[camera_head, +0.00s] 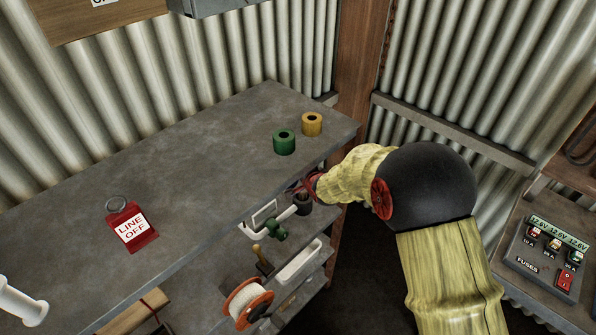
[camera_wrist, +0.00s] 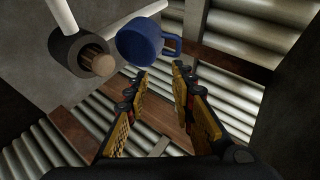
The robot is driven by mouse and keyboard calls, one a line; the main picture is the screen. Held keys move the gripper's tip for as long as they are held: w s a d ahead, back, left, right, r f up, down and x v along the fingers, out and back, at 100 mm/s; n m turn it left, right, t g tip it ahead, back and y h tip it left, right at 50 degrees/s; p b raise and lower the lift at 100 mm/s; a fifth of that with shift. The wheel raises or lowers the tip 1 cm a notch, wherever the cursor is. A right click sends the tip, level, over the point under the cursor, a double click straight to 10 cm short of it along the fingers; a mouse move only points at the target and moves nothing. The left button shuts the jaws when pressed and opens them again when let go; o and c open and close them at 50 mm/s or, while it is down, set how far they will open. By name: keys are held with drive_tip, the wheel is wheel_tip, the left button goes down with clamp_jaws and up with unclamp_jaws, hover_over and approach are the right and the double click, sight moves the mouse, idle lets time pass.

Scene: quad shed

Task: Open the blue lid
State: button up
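In the wrist view a blue rounded, cup-shaped thing (camera_wrist: 138,45) with a loop handle on its right side is just beyond my fingertips. No separate lid seam shows on it, so I cannot tell whether it is the blue lid. My gripper (camera_wrist: 161,72) is open and empty, its two yellow-padded fingers apart below the blue thing, with no clear contact. No blue lid is clearly visible in the head view.
A dark cylinder with a brown core (camera_wrist: 95,62) sits left of the blue thing. The grey bench top (camera_head: 200,190) holds a red LINE OFF tag (camera_head: 131,226), a green roll (camera_head: 284,147) and a yellow roll (camera_head: 312,124). A wire spool (camera_head: 248,303) is below.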

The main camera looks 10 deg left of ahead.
drive_tip(key=v, duration=1)
drive_tip(key=shift+s+r, duration=0.2)
drive_tip(key=shift+s, duration=0.05)
drive_tip(key=shift+d, duration=0.1)
drive_tip(key=shift+c, duration=0.5)
